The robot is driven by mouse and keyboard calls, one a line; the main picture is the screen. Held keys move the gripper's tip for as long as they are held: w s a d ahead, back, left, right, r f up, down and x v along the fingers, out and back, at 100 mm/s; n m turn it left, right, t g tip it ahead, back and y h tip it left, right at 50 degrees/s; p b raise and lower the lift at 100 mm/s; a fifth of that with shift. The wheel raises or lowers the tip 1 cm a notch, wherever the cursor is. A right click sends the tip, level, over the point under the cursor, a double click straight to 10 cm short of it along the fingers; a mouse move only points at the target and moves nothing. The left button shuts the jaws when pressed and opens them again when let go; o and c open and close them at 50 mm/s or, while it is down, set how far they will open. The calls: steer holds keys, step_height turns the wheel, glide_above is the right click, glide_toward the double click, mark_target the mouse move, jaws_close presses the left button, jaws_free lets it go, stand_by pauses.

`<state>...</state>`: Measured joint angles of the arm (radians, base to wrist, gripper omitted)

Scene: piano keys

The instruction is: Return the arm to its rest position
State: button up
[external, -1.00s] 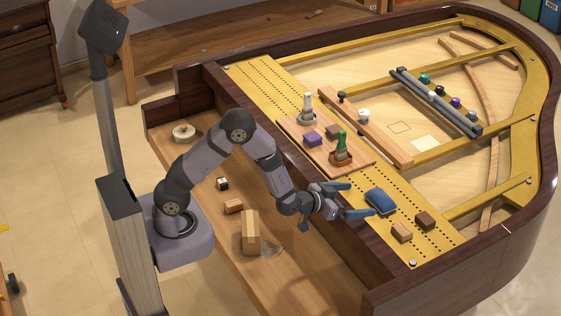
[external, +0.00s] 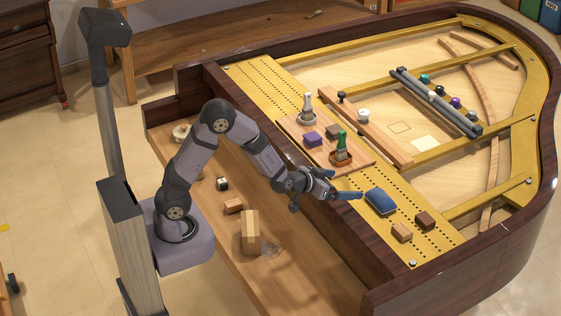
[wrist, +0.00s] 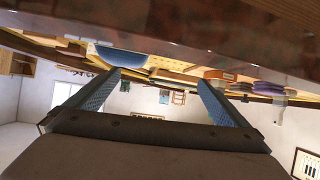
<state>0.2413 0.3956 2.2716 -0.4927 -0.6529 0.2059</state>
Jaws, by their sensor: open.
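My gripper (external: 340,184) is in the external view, near the inner edge of the piano's dark wooden rail. Its blue fingers are apart with nothing between them. The blue rounded block (external: 381,202) lies on the gold perforated plate just to the right of the fingertips, apart from them. In the wrist view my gripper (wrist: 155,95) shows both blue fingers spread, and the blue block (wrist: 121,57) shows beyond the left finger. My arm is bent, with its elbow raised above the wooden key shelf.
The dark rail (external: 345,235) runs close under my gripper. A wooden board (external: 368,165) carries a green-handled tool (external: 342,146), a grey-handled tool (external: 308,106) and a purple block (external: 312,138). Small wooden blocks (external: 402,232) lie right. The shelf (external: 300,285) holds a taller block (external: 251,232).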

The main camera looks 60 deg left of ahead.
steer(key=shift+n+g+y, duration=0.4)
steer(key=shift+n+g, duration=0.2)
steer(key=shift+n, duration=0.1)
steer(key=a, duration=0.2)
steer(key=s+a+b, duration=0.1)
steer(key=a, duration=0.3)
steer(key=shift+s+a+r, duration=0.35)
steer(key=shift+s, duration=0.05)
steer(key=s+a, duration=0.1)
steer(key=s+a+g, duration=0.1)
steer(key=s, duration=0.1)
steer(key=shift+a+r+b, duration=0.15)
steer(key=shift+b, duration=0.2)
steer(key=s+d+f+m+g+h+p, duration=0.15)
steer(key=s+g, duration=0.35)
steer(key=s, duration=0.7)
steer(key=s+d+f+m+g+h+p, duration=0.1)
steer(key=s+d+f+g+p, duration=0.2)
steer(key=s, duration=0.9)
step_height(320, 180, up, 15)
steer(key=s+a+g+p, duration=0.1)
steer(key=s+g+p, duration=0.1)
steer(key=p, duration=1.2)
steer(key=shift+y, duration=0.35)
